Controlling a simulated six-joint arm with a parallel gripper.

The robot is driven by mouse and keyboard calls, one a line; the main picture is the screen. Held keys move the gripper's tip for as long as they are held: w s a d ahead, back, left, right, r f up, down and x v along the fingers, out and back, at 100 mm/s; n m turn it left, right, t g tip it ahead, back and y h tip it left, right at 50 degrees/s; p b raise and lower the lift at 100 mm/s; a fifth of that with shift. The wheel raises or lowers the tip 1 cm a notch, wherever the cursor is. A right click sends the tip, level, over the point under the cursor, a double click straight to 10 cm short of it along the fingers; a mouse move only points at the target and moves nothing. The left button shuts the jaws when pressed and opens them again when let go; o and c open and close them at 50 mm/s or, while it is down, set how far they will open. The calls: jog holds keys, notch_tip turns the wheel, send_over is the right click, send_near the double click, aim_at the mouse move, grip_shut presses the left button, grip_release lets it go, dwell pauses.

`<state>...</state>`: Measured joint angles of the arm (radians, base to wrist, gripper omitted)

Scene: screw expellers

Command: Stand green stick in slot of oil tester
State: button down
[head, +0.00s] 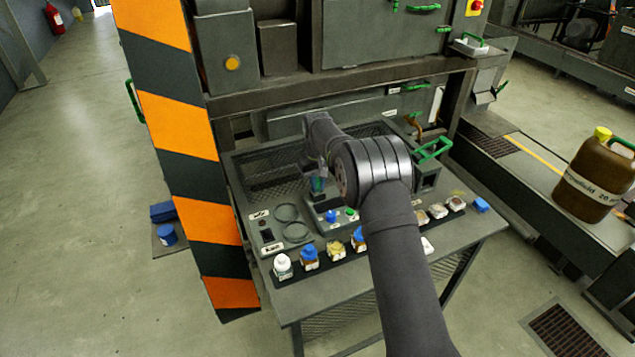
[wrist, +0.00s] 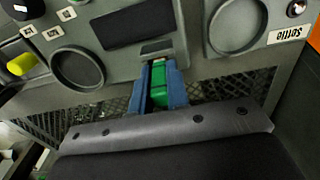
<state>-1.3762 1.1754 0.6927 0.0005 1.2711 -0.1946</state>
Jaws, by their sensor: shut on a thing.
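The green stick (wrist: 158,86) is held between the blue fingers of my gripper (wrist: 160,88) in the wrist view. The stick's far end is close to a small dark slot (wrist: 156,48) in the grey oil tester (wrist: 180,42), just below its dark screen (wrist: 136,24). I cannot tell whether the end is in the slot or only in front of it. In the head view my gripper (head: 318,182) is low over the tester at the bench's middle, and my arm hides part of it.
A row of small bottles and dishes, including a white bottle (head: 283,267), lines the bench front. Round rings (head: 296,232) lie left of the tester. A green-handled box (head: 428,172) stands behind right. An orange-striped post (head: 180,125) rises at the left.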

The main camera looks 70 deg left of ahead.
jog(key=shift+f, duration=0.5)
dwell(0.5)
jog(key=c, duration=1.3)
grip_release()
jog(key=shift+s+d+f, duration=0.1)
jog(key=shift+s, duration=0.05)
jog(key=shift+s+f, duration=0.1)
jog(key=shift+c, duration=0.8)
jog(key=shift+r, duration=0.5)
jog(key=shift+c, duration=0.4)
jog(key=shift+o, duration=1.4)
jog(key=shift+r, duration=0.4)
jog(key=shift+w+r, duration=0.2)
jog(key=shift+r, duration=3.7)
